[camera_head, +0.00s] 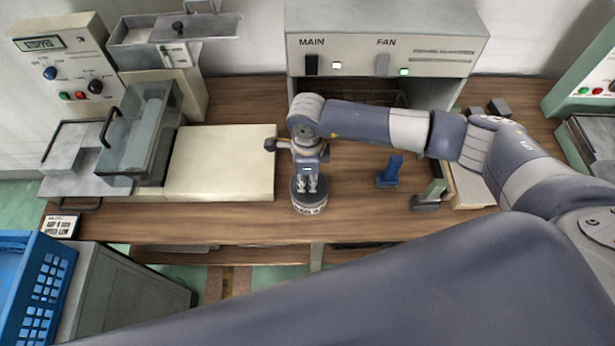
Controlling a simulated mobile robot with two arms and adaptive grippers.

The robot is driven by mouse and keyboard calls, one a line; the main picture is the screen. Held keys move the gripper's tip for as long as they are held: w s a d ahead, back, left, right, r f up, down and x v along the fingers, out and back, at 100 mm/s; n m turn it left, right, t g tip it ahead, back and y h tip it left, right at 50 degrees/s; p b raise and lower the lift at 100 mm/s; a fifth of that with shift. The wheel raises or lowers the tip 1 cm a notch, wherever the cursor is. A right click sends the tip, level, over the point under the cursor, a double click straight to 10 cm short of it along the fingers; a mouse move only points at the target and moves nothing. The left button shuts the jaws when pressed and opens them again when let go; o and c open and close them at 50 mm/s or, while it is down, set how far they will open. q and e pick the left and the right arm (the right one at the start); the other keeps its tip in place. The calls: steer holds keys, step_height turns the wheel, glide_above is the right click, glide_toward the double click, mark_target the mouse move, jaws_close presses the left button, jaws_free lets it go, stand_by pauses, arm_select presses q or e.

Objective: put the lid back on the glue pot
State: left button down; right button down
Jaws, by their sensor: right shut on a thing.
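The glue pot (309,209) is a small round pot with a pale, printed label. It stands on the wooden bench, right of the cream board. My right gripper (310,186) points straight down over it, its fingers closed at the dark round top, which looks like the lid (297,194). The fingers hide much of this top. I cannot tell whether the lid is seated on the pot or held just above it. My left gripper is not in view.
A cream board (222,163) lies left of the pot. A blue block-like piece (390,171) and a grey-green one (430,195) stand to the right. Behind is a panel box (385,50) marked MAIN and FAN. The bench's front edge is close to the pot.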

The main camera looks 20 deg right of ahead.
steer(key=shift+f+b, duration=0.2)
steer(key=shift+b, duration=0.45)
stand_by(0.8)
stand_by(0.4)
steer(key=c, duration=1.3)
jaws_free()
steer(key=shift+c, duration=0.2)
steer(key=shift+o, duration=0.6)
steer(key=o, duration=0.4)
steer(key=shift+c, duration=0.2)
steer(key=shift+r, duration=0.1)
steer(key=shift+r+p, duration=1.85)
steer(key=shift+r, duration=1.6)
